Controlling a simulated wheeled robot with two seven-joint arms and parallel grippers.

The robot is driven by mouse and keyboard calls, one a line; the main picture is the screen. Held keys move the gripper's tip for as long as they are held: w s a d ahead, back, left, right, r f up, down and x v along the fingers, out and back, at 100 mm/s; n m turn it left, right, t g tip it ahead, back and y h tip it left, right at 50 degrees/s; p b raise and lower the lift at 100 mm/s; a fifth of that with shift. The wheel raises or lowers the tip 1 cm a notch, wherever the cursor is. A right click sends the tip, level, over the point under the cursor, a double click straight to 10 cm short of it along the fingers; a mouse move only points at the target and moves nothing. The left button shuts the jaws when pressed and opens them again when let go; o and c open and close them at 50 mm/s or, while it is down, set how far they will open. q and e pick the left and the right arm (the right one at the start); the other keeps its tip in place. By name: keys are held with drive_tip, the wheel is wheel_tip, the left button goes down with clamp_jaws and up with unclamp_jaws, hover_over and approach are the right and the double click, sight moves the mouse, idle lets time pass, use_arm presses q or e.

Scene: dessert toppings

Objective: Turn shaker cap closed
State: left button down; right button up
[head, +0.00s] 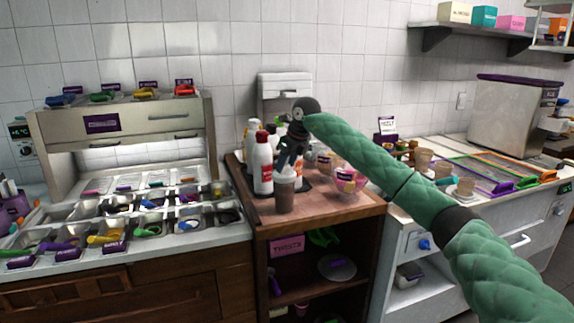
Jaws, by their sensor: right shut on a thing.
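The shaker (285,194) is a small brown-filled container standing upright near the front of the wooden counter. Its pale cap area (286,172) is at the top, partly hidden by my gripper. My right gripper (285,165) comes down from above on the green-sleeved arm and is shut on the shaker's top. I cannot tell from here how far the cap is turned. My left gripper is not in view.
A white bottle with a red cap (263,164) stands close left of the shaker, with other bottles behind. A glass bowl (347,180) stands to the right. The topping station (130,140) is at left. The counter's front strip (325,207) is clear.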

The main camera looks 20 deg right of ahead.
drive_tip(key=m+h, duration=0.1)
drive_tip(key=m, duration=0.1)
drive_tip(key=shift+s+m+b, duration=0.1)
drive_tip(key=shift+m+b, duration=0.2)
drive_tip(key=shift+b, duration=0.05)
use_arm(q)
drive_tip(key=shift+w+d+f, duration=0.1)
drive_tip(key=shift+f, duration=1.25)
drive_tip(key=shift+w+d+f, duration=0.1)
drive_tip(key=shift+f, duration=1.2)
use_arm(e)
drive_tip(key=shift+a+m+t, duration=0.1)
drive_tip(key=shift+m+t, duration=0.2)
drive_tip(key=shift+m, duration=0.2)
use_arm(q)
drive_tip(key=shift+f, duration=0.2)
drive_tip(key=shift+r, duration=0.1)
use_arm(e)
drive_tip(key=o, duration=0.8)
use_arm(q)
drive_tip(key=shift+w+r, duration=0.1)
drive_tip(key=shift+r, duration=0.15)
use_arm(e)
drive_tip(key=shift+o, duration=1)
